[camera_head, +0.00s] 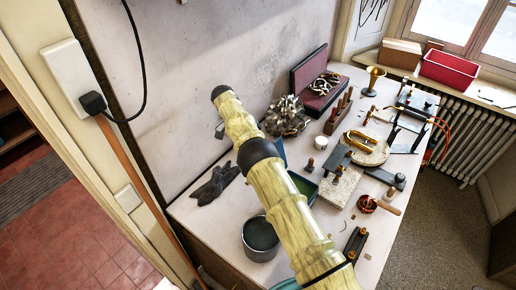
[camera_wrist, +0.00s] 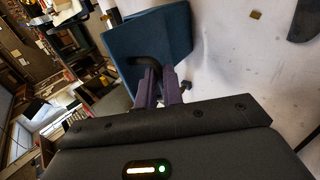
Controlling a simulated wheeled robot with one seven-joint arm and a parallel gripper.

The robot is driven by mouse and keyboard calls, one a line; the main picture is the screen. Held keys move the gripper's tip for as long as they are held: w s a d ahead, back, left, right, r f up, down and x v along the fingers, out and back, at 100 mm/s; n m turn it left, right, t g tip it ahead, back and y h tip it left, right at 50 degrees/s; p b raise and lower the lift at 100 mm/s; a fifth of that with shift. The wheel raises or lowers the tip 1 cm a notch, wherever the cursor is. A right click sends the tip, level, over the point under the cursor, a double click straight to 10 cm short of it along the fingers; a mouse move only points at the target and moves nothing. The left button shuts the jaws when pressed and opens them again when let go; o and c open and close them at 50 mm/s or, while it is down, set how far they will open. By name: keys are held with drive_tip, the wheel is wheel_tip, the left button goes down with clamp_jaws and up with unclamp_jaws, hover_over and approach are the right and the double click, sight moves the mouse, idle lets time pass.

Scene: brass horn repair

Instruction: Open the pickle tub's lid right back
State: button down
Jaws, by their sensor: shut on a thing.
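The pickle tub (camera_head: 304,188) stands on the bench, partly hidden behind my arm, with its dark green inside showing. Its blue lid (camera_head: 281,152) stands raised at the tub's back left side; how far it leans is hard to tell. In the wrist view the blue lid (camera_wrist: 178,36) fills the top middle, with a dark curved handle (camera_wrist: 150,64) on it. My gripper (camera_wrist: 160,78) is shut on this handle, its two fingers close together. In the head view the fingers are hidden by my arm.
A dark grey pot (camera_head: 259,252) stands in front of the tub, and dark gloves (camera_head: 213,186) lie to the left. A crumpled metallic heap (camera_head: 286,117) sits behind the lid, near the wall (camera_head: 200,60). A pale block (camera_head: 341,187) and tools crowd the right.

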drive_tip(key=shift+s+a+f, duration=0.1)
drive_tip(key=shift+s+f, duration=0.15)
drive_tip(key=shift+f, duration=0.15)
drive_tip(key=c, duration=1.5)
unclamp_jaws()
drive_tip(key=shift+w+r, duration=0.1)
drive_tip(key=r+p, duration=0.4)
drive_tip(key=r, duration=0.1)
drive_tip(key=r+p, duration=0.3)
drive_tip(key=r, duration=0.2)
drive_tip(key=shift+w+d+r+p, duration=0.1)
drive_tip(key=shift+d+p, duration=0.1)
drive_tip(key=shift+p, duration=0.15)
